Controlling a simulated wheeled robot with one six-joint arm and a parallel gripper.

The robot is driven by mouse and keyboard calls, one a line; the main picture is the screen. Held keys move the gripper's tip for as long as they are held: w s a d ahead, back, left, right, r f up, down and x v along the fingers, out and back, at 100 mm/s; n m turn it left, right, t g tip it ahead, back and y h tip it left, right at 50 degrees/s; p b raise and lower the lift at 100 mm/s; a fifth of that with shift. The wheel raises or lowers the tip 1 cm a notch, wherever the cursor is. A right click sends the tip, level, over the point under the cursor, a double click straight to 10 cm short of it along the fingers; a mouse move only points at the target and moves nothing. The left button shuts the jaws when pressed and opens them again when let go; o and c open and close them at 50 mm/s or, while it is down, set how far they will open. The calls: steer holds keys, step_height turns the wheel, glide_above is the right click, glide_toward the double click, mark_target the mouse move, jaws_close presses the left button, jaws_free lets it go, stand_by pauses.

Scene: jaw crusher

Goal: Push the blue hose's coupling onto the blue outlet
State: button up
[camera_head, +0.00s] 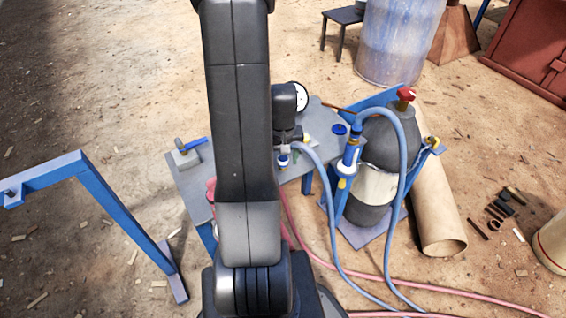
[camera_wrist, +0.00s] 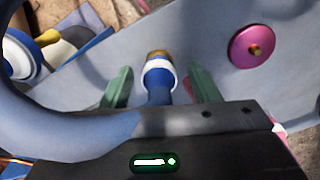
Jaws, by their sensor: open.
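In the wrist view, the blue hose's coupling (camera_wrist: 159,75) is blue with a white ring and a brass end. It sits between the two green fingertips of my open gripper (camera_wrist: 160,88), with a gap on each side. The blue hose (camera_wrist: 45,125) curves round the left of that view towards the gripper body. In the head view, my gripper (camera_head: 287,140) is over the grey bench, partly hidden by my arm, and the hose (camera_head: 331,225) loops down to its right.
A pink disc with a brass stub (camera_wrist: 252,48) is right of the coupling on a grey surface. A blue disc (camera_head: 339,129) lies on the bench (camera_head: 192,181). A dark cylinder (camera_head: 393,145) stands to the right, and a blue frame (camera_head: 110,205) to the left. Pink hose (camera_head: 440,286) crosses the ground.

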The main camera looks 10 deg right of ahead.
steer(key=c, duration=1.1)
steer(key=shift+r, duration=0.1)
step_height(320, 180, up, 10)
steer(key=shift+f+p, duration=0.1)
steer(key=shift+p, duration=1)
